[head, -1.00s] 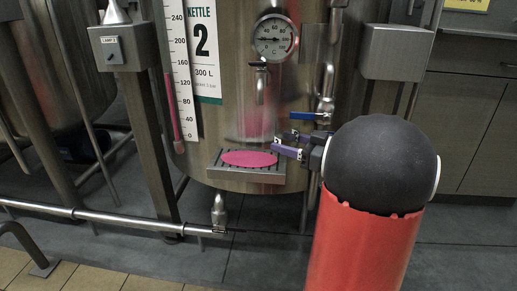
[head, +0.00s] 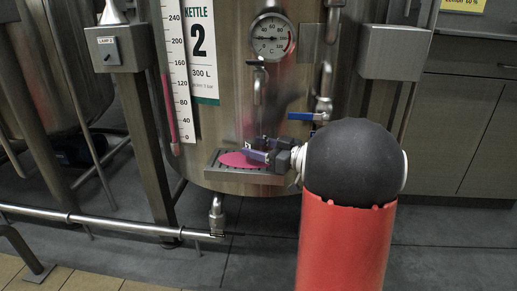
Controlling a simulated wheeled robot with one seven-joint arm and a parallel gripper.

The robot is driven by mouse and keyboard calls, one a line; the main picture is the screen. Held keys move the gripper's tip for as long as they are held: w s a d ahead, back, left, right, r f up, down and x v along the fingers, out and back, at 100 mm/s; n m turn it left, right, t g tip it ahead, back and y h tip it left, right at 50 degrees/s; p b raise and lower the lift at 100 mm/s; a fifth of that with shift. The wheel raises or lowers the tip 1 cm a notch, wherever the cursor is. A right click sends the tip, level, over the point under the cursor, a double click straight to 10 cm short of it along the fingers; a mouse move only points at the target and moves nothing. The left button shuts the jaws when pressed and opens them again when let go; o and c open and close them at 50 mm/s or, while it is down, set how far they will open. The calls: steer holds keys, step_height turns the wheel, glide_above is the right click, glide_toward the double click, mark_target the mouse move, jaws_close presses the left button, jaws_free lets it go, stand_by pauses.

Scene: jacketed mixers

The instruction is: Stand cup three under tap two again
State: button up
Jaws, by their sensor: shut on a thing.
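Tap two (head: 258,88) is on the front of kettle 2, below the round dial, with a short dark lever and a spout pointing down. Below it is a grated drip tray (head: 215,181) with a pink disc (head: 236,159) on it. My gripper (head: 252,149) reaches in from the right, just above the right part of the disc, roughly below the spout. It is shut on a clear, faint thing, taken to be cup three. Its outline and any number cannot be made out against the shiny kettle. I cannot tell whether its base touches the disc.
A blue-handled valve (head: 304,116) is just above and right of my gripper. A grey box (head: 405,52) is at upper right, and a lamp switch box (head: 115,50) on a post at left. A horizontal pipe (head: 120,225) runs low in front.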

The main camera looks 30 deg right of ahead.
steer(key=shift+f, duration=0.1)
steer(key=shift+f, duration=0.1)
steer(key=o, duration=1.1)
steer(key=shift+r, duration=0.2)
steer(key=shift+s+d, duration=0.2)
steer(key=shift+s, duration=0.05)
steer(key=p+v, duration=0.1)
steer(key=v, duration=1)
steer(key=shift+s, duration=0.15)
